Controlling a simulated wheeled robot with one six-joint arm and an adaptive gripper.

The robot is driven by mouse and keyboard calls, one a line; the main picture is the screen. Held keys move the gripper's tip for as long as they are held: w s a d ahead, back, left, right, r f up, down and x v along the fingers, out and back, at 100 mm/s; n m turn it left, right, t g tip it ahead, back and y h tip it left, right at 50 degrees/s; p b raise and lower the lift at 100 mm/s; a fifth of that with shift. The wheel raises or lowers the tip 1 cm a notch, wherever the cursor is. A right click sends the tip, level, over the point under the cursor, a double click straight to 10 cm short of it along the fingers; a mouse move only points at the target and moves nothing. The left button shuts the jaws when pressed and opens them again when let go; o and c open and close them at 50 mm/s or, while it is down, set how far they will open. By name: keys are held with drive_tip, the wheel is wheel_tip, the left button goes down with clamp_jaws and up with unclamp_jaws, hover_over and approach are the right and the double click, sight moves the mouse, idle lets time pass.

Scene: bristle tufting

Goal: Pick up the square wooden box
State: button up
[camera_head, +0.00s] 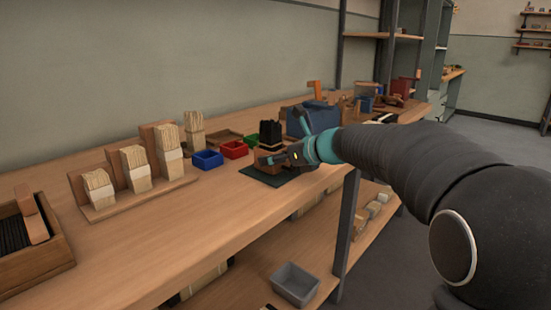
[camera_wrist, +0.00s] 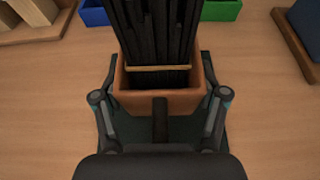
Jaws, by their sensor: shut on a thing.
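The square wooden box (camera_wrist: 160,100) is orange-brown and holds an upright bundle of black bristles (camera_wrist: 157,45) with a tan band around it. In the head view the box (camera_head: 266,157) is small and partly covered by my gripper (camera_head: 284,158). My gripper (camera_wrist: 160,108) is shut on the box, with one finger against its left side and one against its right side. A dark green mat (camera_head: 267,176) lies under the box. I cannot tell whether the box touches the mat.
Blue (camera_head: 207,160), red (camera_head: 235,149) and green (camera_head: 252,140) bins stand behind the box. A wooden rack (camera_head: 135,193) with pale bristle bundles is on the left. A large blue block (camera_head: 316,119) stands behind my gripper.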

sight(278, 141)
drive_tip(key=shift+r, duration=0.8)
wheel_tip(278, 141, up, 2)
drive_tip(key=shift+r+p, duration=0.25)
drive_tip(key=shift+p, duration=0.25)
drive_tip(key=d+r+p, duration=0.1)
drive_tip(key=d+r, duration=0.5)
drive_tip(key=d, duration=0.5)
drive_tip(key=shift+w+d+r, duration=0.25)
drive_tip(key=shift+d+r, duration=0.1)
